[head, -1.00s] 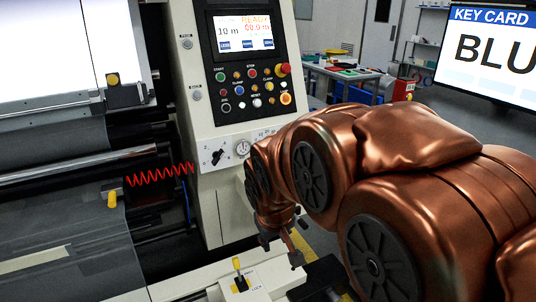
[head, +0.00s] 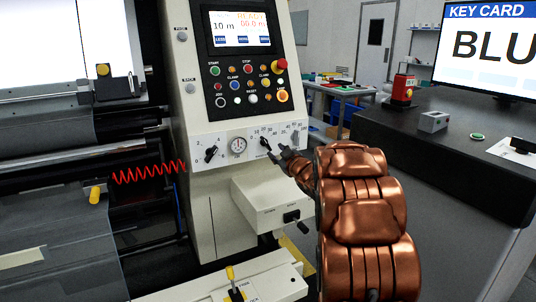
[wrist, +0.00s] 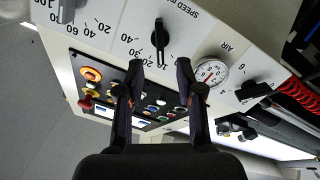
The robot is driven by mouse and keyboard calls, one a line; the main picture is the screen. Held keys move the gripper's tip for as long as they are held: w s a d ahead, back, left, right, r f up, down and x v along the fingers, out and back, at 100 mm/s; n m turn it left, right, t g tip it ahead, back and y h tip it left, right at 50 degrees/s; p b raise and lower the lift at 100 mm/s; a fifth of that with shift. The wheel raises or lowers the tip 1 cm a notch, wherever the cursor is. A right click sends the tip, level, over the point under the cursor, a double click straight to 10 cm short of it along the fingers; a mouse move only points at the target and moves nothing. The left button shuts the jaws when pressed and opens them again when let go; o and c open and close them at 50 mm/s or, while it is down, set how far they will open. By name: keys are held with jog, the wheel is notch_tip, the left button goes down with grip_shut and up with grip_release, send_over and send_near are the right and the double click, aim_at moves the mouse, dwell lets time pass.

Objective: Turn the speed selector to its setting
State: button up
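The speed selector (wrist: 158,40) is a black bar knob on the white panel face, with a printed number scale around it and the word SPEED beside it. In the head view the speed selector (head: 265,143) sits right of the round gauge. My gripper (wrist: 160,70) is open and empty, its two dark fingers pointing at the knob with one on either side of its line. The fingertips appear short of the knob; contact is not visible. In the head view my gripper (head: 284,154) is just below and right of the selector. The exact setting is too small to read surely.
An air gauge (wrist: 211,72) and another black knob (wrist: 253,90) are on one side of the selector; a further knob (wrist: 66,10) is on the other. Buttons (head: 247,84) and a screen (head: 240,29) are above. A white box with a black handle (head: 291,216) projects below.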

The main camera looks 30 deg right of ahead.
aim_at(268, 145)
jog(key=shift+t+y, duration=0.3)
jog(key=shift+w+d+f, duration=0.1)
jog(key=shift+w+d, duration=0.05)
jog(key=shift+w, duration=1.2)
jog(key=shift+w+d, duration=0.2)
jog(key=shift+w, duration=1.15)
jog(key=shift+w+d+f, duration=0.1)
jog(key=shift+w+d, duration=0.05)
jog(key=shift+w, duration=1.2)
grip_shut()
